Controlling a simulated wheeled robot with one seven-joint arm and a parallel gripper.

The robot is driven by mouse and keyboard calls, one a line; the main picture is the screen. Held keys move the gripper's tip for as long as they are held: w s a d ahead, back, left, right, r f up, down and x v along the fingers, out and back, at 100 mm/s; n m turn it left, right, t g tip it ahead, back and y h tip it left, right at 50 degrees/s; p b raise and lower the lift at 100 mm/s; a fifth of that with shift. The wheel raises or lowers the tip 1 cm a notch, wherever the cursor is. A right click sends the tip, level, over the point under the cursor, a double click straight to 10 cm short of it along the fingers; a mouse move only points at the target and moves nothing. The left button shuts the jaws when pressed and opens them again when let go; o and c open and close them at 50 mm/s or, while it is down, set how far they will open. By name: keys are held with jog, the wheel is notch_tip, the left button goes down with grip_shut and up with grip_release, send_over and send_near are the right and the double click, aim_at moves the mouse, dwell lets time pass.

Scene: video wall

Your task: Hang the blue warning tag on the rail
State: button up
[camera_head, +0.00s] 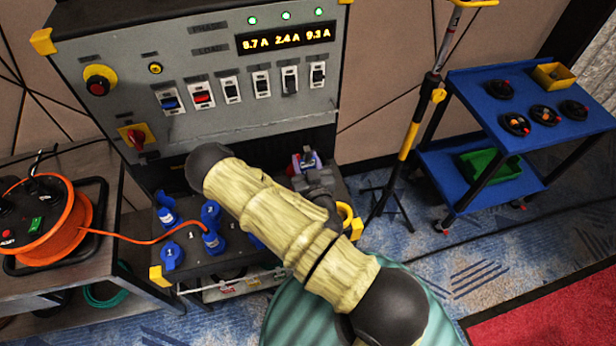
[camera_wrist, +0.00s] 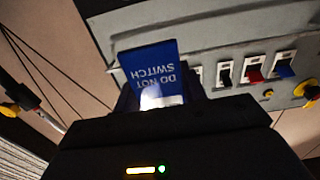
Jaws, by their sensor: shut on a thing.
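The blue warning tag (camera_wrist: 152,66), with white "DO NOT SWITCH" lettering upside down, shows in the wrist view above the dark body of my gripper (camera_wrist: 160,103). My gripper is shut on the tag's lower part, and the fingertips are mostly hidden. In the head view my gripper (camera_head: 312,174) is below the right part of the grey switch panel (camera_head: 215,128), partly behind my arm. A small blue-purple patch with red shows at it. A thin pale strip (camera_head: 250,126) runs along the panel's lower part; I cannot tell whether it is the rail.
Blue plugs (camera_head: 212,240) stand on the dark socket ledge at lower left, with an orange cable running to a reel (camera_head: 50,225). A yellow-black stand (camera_head: 412,130) and blue cart (camera_head: 530,90) are at right. Blue carpet lies between.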

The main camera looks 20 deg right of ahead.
jog(key=f+b, duration=0.1)
jog(key=b, duration=0.1)
jog(key=f+b, duration=0.1)
jog(key=b, duration=0.2)
jog(key=shift+s+d, duration=0.1)
jog(key=shift+d, duration=0.1)
jog(key=shift+b, duration=0.35)
jog(key=shift+s, duration=0.1)
jog(key=shift+r, duration=0.25)
